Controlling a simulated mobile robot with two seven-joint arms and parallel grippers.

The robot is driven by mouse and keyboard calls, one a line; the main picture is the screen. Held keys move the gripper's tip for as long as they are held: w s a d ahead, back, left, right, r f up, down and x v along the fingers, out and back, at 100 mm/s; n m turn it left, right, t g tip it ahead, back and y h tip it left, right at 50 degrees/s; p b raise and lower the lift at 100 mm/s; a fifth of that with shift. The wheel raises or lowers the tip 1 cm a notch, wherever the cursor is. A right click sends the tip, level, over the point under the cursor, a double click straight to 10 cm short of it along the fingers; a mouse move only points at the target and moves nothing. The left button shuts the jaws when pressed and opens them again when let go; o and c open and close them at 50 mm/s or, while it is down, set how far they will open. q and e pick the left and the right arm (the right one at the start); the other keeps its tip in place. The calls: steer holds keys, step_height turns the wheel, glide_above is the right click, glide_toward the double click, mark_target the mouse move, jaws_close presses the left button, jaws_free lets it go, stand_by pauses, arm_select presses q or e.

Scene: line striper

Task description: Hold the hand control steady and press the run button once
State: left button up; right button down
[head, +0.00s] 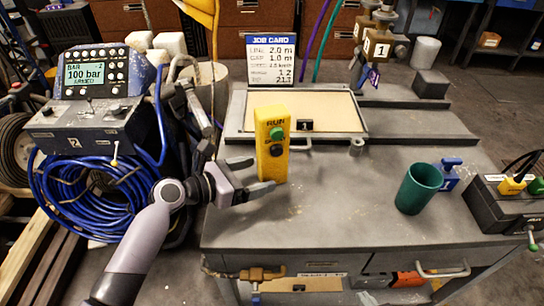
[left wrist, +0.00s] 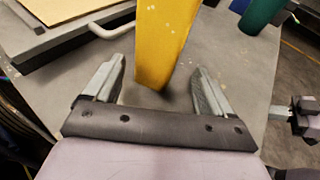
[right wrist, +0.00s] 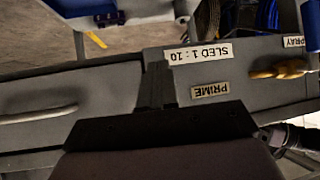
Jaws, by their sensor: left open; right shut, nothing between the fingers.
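The yellow hand control (head: 272,165) stands upright on the grey bench. Its face has a green button (head: 277,133) under the word RUN and a dark button (head: 277,150) below. My left gripper (head: 256,175) is open at the control's lower part, coming from the left. In the left wrist view the control (left wrist: 162,40) rises between the open fingertips (left wrist: 160,72), with gaps on both sides; its buttons are not seen there. My right gripper (right wrist: 156,75) is shut and empty, in front of the bench's labelled front panel. It does not show in the head view.
A green cup (head: 418,188) and a blue-handled piece (head: 447,175) stand to the right. A tray (head: 240,125) and job card (head: 271,60) are behind. A pressure console (head: 95,75) and blue hose are left. A brass valve (right wrist: 280,68) and PRIME label (right wrist: 210,90) are near my right gripper.

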arm_select(q)
steer(key=shift+x, duration=2.15)
arm_select(e)
steer(key=shift+f, duration=0.35)
arm_select(q)
steer(key=shift+c, duration=0.3)
steer(key=c, duration=1.2)
arm_select(e)
steer(key=shift+d, duration=0.1)
